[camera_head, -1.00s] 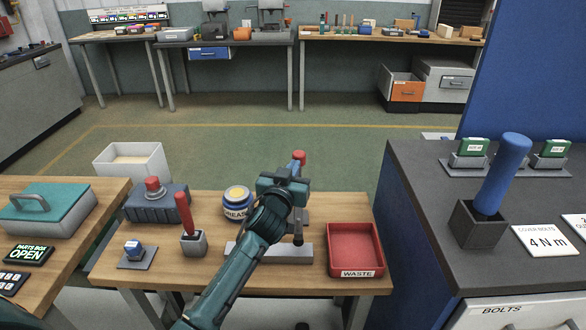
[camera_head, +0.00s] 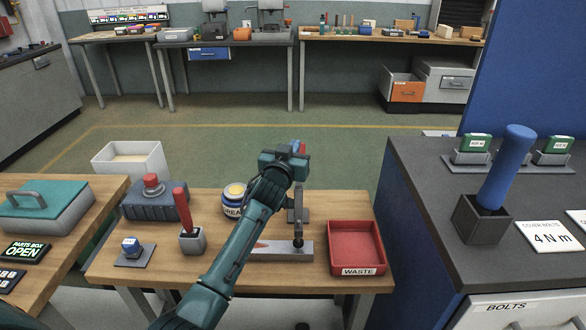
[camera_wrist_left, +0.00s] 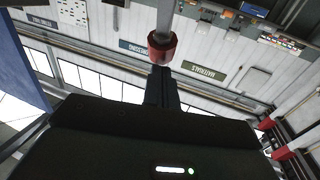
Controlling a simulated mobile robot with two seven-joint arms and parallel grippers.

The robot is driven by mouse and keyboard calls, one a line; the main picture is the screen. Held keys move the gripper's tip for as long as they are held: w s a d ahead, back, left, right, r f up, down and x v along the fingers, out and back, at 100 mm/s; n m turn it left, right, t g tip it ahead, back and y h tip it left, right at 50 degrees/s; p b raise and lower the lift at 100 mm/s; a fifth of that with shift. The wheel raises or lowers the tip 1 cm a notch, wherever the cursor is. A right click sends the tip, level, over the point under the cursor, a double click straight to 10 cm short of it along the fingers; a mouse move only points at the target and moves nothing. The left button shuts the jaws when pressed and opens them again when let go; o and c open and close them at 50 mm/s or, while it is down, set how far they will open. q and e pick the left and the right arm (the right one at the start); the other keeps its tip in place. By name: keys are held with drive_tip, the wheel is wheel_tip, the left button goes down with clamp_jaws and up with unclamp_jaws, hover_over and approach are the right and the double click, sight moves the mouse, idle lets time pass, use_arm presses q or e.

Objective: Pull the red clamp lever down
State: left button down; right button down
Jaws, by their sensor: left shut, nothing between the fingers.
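The clamp stands on a grey metal plate (camera_head: 270,251) on the wooden bench, with a grey upright and a dark plunger (camera_head: 298,242). The red end of its lever (camera_head: 303,147) shows just past my left gripper in the head view; the rest is largely hidden by the gripper. In the left wrist view the red grip (camera_wrist_left: 162,47) sits on a grey rod, just beyond the fingertips. My left gripper (camera_head: 296,148) is shut and empty; its fingers (camera_wrist_left: 161,74) point at the red grip. I cannot tell whether they touch it. My right gripper is out of view.
A red waste tray (camera_head: 356,270) stands right of the clamp. A grease tub (camera_head: 234,198), a red-handled tool in a grey holder (camera_head: 182,205) and a dark box with a red knob (camera_head: 152,190) stand left. A dark counter (camera_head: 430,190) rises at the right.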

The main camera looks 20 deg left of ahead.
use_arm(q)
drive_tip(key=w, duration=0.2)
drive_tip(key=w+a, duration=0.1)
drive_tip(key=shift+f, duration=0.3)
drive_tip(key=shift+w+a+f+g, duration=0.1)
drive_tip(key=shift+w+f+g, duration=0.2)
drive_tip(key=shift+w+g, duration=0.4)
drive_tip(key=shift+f, duration=0.25)
drive_tip(key=shift+w+a+f, duration=0.1)
drive_tip(key=shift+w+f, duration=0.1)
drive_tip(key=shift+w, duration=0.15)
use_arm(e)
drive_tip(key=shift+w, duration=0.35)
use_arm(q)
drive_tip(key=shift+f, duration=0.1)
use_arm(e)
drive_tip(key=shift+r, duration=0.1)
